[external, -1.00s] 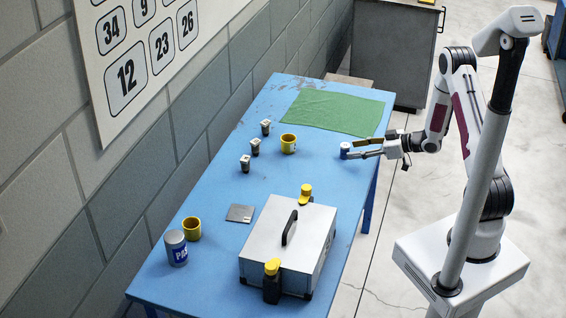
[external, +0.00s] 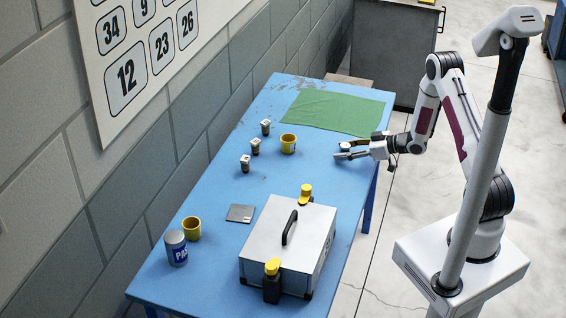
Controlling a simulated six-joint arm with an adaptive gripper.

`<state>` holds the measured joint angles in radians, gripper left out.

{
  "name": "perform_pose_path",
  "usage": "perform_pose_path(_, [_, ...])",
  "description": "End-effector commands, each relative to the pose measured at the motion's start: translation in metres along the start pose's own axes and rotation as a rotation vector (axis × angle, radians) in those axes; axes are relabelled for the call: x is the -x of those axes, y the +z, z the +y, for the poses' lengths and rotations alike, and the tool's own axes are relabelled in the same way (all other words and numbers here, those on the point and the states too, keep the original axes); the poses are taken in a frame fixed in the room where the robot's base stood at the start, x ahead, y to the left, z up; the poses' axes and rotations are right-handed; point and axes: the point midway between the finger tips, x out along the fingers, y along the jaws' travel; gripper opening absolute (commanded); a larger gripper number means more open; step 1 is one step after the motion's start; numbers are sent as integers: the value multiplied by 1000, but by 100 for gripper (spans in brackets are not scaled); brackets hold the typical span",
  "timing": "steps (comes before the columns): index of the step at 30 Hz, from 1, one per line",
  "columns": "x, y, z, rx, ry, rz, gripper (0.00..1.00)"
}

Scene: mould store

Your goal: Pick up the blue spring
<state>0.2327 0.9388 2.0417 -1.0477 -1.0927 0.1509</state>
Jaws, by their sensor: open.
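The blue spring (external: 344,146) shows as a small short blue and pale piece upright on the blue table, near its right edge and just in front of the green cloth. My gripper (external: 350,149) reaches in from the right, low over the table. Its fingers are open, pointing left, and the spring is at their tips. The near finger lies partly in front of the spring. I cannot tell whether a finger touches it.
A green cloth (external: 333,111) lies behind. A yellow mug (external: 288,143) and several small dark jars (external: 255,147) stand to the left. Bare table lies between the spring and the case.

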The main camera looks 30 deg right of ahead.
Motion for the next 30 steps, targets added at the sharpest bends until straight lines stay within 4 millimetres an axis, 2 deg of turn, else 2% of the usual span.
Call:
perform_pose_path(4, [0,0,0,0,0,0,43])
perform_pose_path(9, [0,0,0,0,0,0,0])
perform_pose_path(22, [1,-2,0,1,0,1,0])
perform_pose_path(30, [6,-15,0,2,0,2,0])
